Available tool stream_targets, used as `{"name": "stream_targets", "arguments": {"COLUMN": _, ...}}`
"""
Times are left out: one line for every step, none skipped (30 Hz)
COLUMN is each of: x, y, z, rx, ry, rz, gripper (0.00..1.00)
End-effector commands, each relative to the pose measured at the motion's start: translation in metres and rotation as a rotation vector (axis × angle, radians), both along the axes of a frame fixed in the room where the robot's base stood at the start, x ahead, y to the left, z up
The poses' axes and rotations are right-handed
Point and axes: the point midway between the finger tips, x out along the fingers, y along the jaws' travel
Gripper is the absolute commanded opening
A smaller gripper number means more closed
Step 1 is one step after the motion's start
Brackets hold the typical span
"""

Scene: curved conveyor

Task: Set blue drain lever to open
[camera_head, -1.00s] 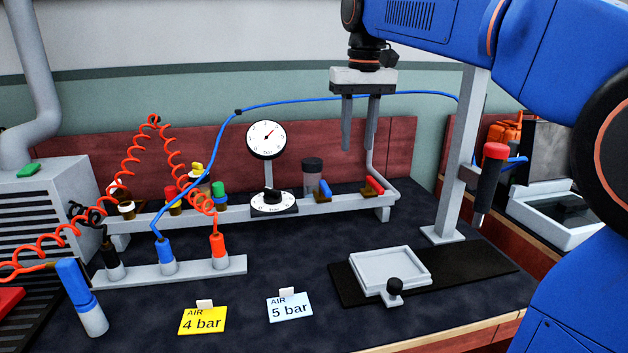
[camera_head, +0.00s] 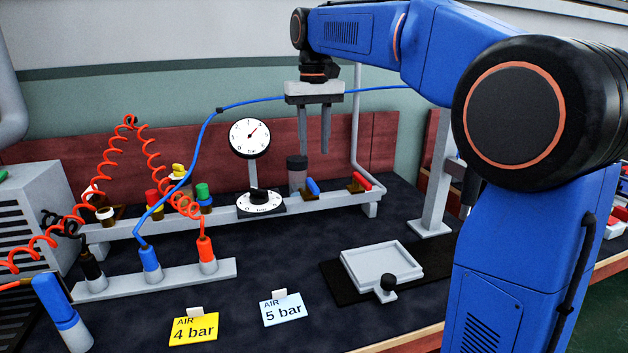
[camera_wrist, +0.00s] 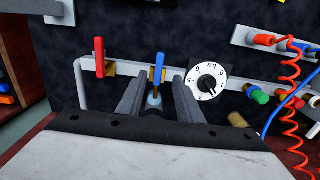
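The blue lever (camera_head: 313,187) sits on a brass-coloured body on the grey rail (camera_head: 225,214), just right of a dark-capped cylinder (camera_head: 297,175). In the wrist view the blue lever (camera_wrist: 159,66) lies crosswise to the rail, much like the red lever beside it. My gripper (camera_head: 316,151) points down and is above the blue lever in the head view, apart from it. Its two fingers are spread with an empty gap. In the wrist view the lever shows between and beyond the fingertips (camera_wrist: 161,79).
A red lever (camera_head: 362,181) is on the rail's right end, near an upright pipe (camera_head: 357,120). A round gauge (camera_head: 249,138) and a dial (camera_head: 260,202) stand left of the cylinder. A blue hose (camera_head: 255,101) passes behind my gripper.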

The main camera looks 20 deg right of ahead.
Motion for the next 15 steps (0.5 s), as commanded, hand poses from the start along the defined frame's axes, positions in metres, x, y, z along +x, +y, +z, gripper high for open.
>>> {"name": "stream_targets", "arguments": {"x": -0.001, "y": 0.0, "z": -0.009, "rx": 0.0, "ry": 0.003, "rz": 0.0, "gripper": 0.33}}
{"name": "stream_targets", "arguments": {"x": -0.001, "y": 0.0, "z": -0.015, "rx": 0.0, "ry": 0.002, "rz": 0.0, "gripper": 0.33}}
{"name": "stream_targets", "arguments": {"x": -0.001, "y": 0.0, "z": -0.022, "rx": 0.0, "ry": 0.003, "rz": 0.0, "gripper": 0.33}}
{"name": "stream_targets", "arguments": {"x": -0.001, "y": 0.0, "z": -0.027, "rx": 0.0, "ry": 0.002, "rz": 0.0, "gripper": 0.33}}
{"name": "stream_targets", "arguments": {"x": -0.001, "y": 0.0, "z": -0.032, "rx": 0.0, "ry": 0.003, "rz": 0.0, "gripper": 0.33}}
{"name": "stream_targets", "arguments": {"x": -0.001, "y": 0.0, "z": -0.039, "rx": 0.0, "ry": 0.002, "rz": 0.0, "gripper": 0.33}}
{"name": "stream_targets", "arguments": {"x": -0.001, "y": 0.0, "z": -0.045, "rx": 0.0, "ry": 0.002, "rz": 0.0, "gripper": 0.33}}
{"name": "stream_targets", "arguments": {"x": -0.001, "y": 0.0, "z": -0.05, "rx": 0.0, "ry": 0.003, "rz": 0.0, "gripper": 0.33}}
{"name": "stream_targets", "arguments": {"x": -0.001, "y": 0.0, "z": -0.056, "rx": 0.0, "ry": 0.002, "rz": 0.0, "gripper": 0.33}}
{"name": "stream_targets", "arguments": {"x": -0.001, "y": 0.0, "z": -0.061, "rx": 0.0, "ry": 0.002, "rz": 0.0, "gripper": 0.33}}
{"name": "stream_targets", "arguments": {"x": -0.001, "y": 0.0, "z": -0.066, "rx": 0.0, "ry": 0.002, "rz": 0.0, "gripper": 0.33}}
{"name": "stream_targets", "arguments": {"x": -0.001, "y": 0.0, "z": -0.072, "rx": 0.0, "ry": 0.002, "rz": 0.0, "gripper": 0.33}}
{"name": "stream_targets", "arguments": {"x": -0.001, "y": 0.0, "z": -0.076, "rx": 0.0, "ry": 0.002, "rz": 0.0, "gripper": 0.33}}
{"name": "stream_targets", "arguments": {"x": -0.001, "y": 0.0, "z": -0.079, "rx": 0.0, "ry": 0.002, "rz": 0.0, "gripper": 0.33}}
{"name": "stream_targets", "arguments": {"x": -0.001, "y": 0.0, "z": -0.084, "rx": 0.0, "ry": 0.001, "rz": 0.0, "gripper": 0.33}}
